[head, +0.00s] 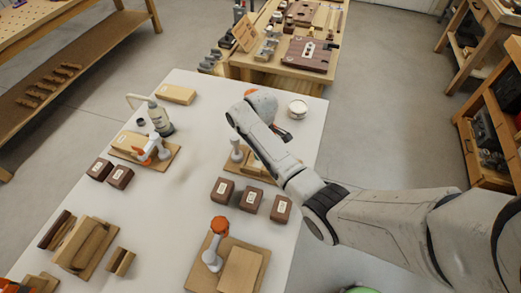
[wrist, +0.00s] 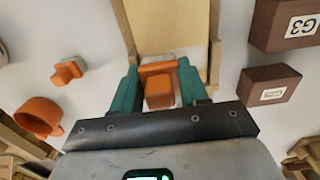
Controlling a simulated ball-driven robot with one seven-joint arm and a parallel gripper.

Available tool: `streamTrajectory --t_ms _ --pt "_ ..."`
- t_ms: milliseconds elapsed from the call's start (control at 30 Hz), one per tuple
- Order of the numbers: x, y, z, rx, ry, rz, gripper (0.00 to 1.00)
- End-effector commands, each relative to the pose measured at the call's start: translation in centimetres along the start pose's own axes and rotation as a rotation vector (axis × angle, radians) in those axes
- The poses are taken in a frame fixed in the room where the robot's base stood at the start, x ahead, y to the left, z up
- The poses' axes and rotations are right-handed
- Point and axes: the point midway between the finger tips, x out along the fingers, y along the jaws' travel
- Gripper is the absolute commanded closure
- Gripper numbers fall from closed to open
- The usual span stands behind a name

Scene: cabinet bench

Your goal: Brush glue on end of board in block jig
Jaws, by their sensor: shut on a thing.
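My gripper (wrist: 162,78) has teal fingers shut on an orange block-like piece (wrist: 160,92) in the wrist view; whether it is a brush handle or a clamp part I cannot tell. A pale board (wrist: 172,22) lies just beyond the fingers, between wooden rails of a jig (wrist: 215,62). In the head view, this jig (head: 240,168) seems to be the one partly behind my arm, at the right of the white table. My fingertips are hidden there. No bristles or glue on the board can be made out.
Dark labelled blocks (head: 250,199) stand just in front of that jig. A front jig (head: 200,275) has an orange-knobbed clamp (head: 217,240); another jig (head: 168,160) sits left. A bottle (head: 159,118) and round pot (head: 298,109) stand at the back. The table centre is clear.

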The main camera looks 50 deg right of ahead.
Motion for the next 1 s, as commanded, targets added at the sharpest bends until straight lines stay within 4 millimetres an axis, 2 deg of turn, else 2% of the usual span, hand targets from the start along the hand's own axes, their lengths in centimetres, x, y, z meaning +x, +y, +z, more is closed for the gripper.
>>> streamTrajectory --t_ms 167,1000 --pt "-0.3 0.0 0.0 0.000 0.001 0.001 0.81" --pt "-5.9 0.0 -0.1 0.000 0.001 0.001 0.81"
